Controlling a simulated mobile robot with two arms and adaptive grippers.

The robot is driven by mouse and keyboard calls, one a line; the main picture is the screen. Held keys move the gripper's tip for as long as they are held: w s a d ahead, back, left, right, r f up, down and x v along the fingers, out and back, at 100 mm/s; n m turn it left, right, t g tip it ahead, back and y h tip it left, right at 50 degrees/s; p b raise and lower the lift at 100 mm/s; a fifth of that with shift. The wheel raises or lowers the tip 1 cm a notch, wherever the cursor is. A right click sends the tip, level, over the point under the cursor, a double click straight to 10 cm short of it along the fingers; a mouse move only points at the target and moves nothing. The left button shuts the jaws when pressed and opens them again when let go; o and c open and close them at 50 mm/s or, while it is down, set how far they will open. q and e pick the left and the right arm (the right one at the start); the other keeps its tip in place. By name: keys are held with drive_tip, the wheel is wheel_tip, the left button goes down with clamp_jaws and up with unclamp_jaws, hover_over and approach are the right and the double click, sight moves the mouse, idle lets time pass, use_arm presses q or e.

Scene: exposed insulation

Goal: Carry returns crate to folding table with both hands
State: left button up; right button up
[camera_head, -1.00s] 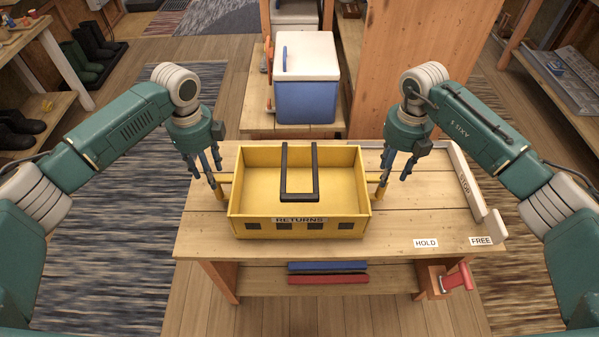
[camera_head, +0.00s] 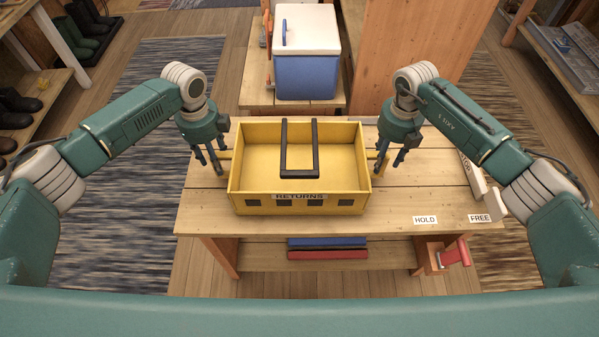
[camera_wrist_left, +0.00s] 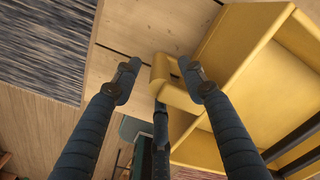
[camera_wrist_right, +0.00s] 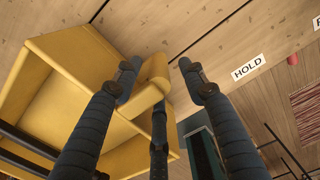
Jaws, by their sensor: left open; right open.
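The yellow returns crate (camera_head: 245,204) sits on a wooden workbench (camera_head: 395,185), with a black bar handle (camera_head: 300,172) across its middle and a RETURNS label on its front. It looks empty. My left gripper (camera_head: 217,168) is open at the crate's left end, its fingers either side of the yellow side grip (camera_wrist_left: 172,92). My right gripper (camera_head: 388,168) is open at the right end, its fingers either side of the other side grip (camera_wrist_right: 152,88). The crate also shows in the left wrist view (camera_wrist_left: 235,70) and the right wrist view (camera_wrist_right: 75,60). I cannot identify a folding table.
HOLD (camera_head: 425,219) and FREE (camera_head: 480,218) labels lie at the bench's front right, near a raised edge strip (camera_head: 473,178). A red-handled vise (camera_head: 455,254) juts below. A blue cooler (camera_head: 306,75) stands on a bench behind. Patterned rugs flank the bench.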

use_arm(q)
drive_tip(key=shift+f, duration=1.9)
use_arm(e)
drive_tip(key=shift+f, duration=1.95)
use_arm(q)
drive_tip(key=shift+c, duration=0.3)
use_arm(e)
drive_tip(key=shift+c, duration=0.3)
use_arm(q)
clamp_jaws()
use_arm(e)
clamp_jaws()
use_arm(q)
drive_tip(key=shift+w+r, duration=0.25)
drive_tip(key=shift+r, duration=0.05)
use_arm(e)
drive_tip(key=shift+w+r, duration=0.15)
drive_tip(key=shift+r, duration=0.15)
